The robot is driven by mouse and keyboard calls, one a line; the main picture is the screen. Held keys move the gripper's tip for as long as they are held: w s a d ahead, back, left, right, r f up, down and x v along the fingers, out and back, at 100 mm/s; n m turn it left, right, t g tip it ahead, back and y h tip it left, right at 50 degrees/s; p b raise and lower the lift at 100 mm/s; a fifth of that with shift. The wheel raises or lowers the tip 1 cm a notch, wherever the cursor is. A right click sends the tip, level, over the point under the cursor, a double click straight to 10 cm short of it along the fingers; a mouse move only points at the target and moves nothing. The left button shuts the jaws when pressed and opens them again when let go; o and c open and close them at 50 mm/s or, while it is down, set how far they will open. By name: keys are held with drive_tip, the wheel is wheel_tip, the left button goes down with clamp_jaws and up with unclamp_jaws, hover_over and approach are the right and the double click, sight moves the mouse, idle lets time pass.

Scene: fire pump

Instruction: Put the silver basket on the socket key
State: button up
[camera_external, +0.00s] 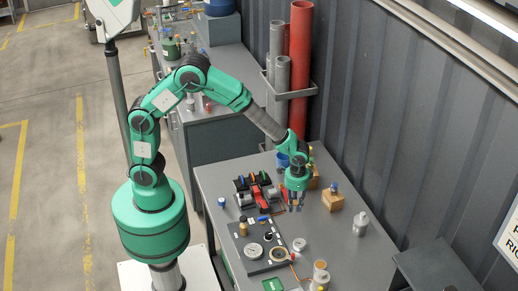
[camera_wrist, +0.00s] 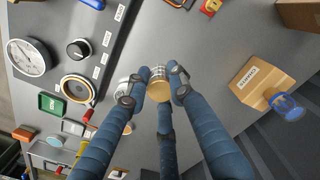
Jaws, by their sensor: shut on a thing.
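My gripper (camera_external: 295,207) hangs above the grey bench, pointing down. In the wrist view my gripper (camera_wrist: 161,82) has its blue-grey fingers closed around a small round piece with silver mesh-like sides and a tan face, which looks like the silver basket (camera_wrist: 158,74). The fingers cover part of its sides. In the external view the held piece is too small to make out. A pale silver round thing (camera_wrist: 122,91) shows partly behind the left finger. I cannot tell which thing is the socket key.
A gauge panel (camera_external: 254,247) lies on the bench (camera_external: 345,265) to the front left. A wooden box with a blue top (camera_external: 332,199) and a grey bottle (camera_external: 361,224) stand to the right. A red pipe (camera_external: 299,70) stands at the back. Bare bench lies between panel and box.

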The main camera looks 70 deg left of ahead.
drive_tip(key=shift+a, duration=0.1)
drive_tip(key=shift+s+a+r, duration=0.2)
drive_tip(key=shift+s+a, duration=0.2)
drive_tip(key=shift+a, duration=0.05)
drive_tip(key=s+a+r+p, duration=0.2)
drive_tip(key=s+a+p, duration=0.2)
drive_tip(key=s+a, duration=0.85)
drive_tip(key=p, duration=0.3)
hover_over(221, 200)
drive_tip(key=shift+w+r, duration=0.1)
drive_tip(key=shift+r, duration=0.15)
drive_tip(key=shift+f, duration=0.1)
drive_tip(key=shift+f+b, duration=0.3)
drive_tip(key=shift+f, duration=1.65)
